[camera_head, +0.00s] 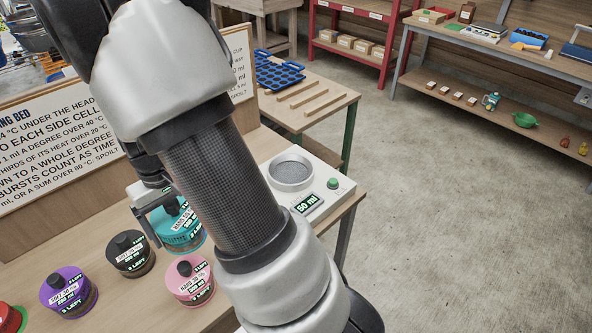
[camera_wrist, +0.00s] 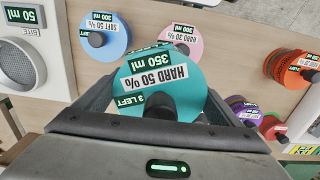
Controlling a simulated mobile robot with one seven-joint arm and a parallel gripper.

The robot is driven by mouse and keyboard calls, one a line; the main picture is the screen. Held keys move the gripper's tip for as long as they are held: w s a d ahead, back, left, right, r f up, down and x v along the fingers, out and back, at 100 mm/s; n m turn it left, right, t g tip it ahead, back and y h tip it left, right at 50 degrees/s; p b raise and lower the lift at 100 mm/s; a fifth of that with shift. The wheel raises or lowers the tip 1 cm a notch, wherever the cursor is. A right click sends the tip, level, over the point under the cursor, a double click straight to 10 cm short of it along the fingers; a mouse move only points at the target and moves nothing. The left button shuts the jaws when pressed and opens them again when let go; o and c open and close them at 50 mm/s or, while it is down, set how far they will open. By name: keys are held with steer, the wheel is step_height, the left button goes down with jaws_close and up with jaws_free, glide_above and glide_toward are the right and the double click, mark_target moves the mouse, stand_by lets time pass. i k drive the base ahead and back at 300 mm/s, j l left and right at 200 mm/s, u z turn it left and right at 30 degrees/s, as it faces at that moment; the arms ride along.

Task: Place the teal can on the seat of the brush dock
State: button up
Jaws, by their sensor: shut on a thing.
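The teal can (camera_head: 186,240) is partly hidden by my arm in the head view. In the wrist view the teal can (camera_wrist: 185,95) shows its top with a dark knob and labels reading "HARD 50 %", "350 ml" and "3 LEFT". My gripper (camera_head: 158,208) is shut on it, with a finger on each side, as the wrist view also shows for my gripper (camera_wrist: 160,100). I cannot tell whether the can touches the table. A white unit (camera_head: 316,201) with a round grey seat and a "50 ml" display stands right of it. I cannot tell whether it is the brush dock.
Purple (camera_head: 68,302), black (camera_head: 131,262) and pink (camera_head: 190,291) cans stand near the teal one. A light blue can (camera_wrist: 115,47) and orange-red cans (camera_wrist: 285,65) show in the wrist view. A sign board (camera_head: 60,150) stands behind the table. My arm hides the middle.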

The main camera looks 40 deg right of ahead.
mark_target(290, 173)
steer(key=l, duration=1.3)
steer(key=k+l, duration=0.1)
steer(key=l, duration=1.2)
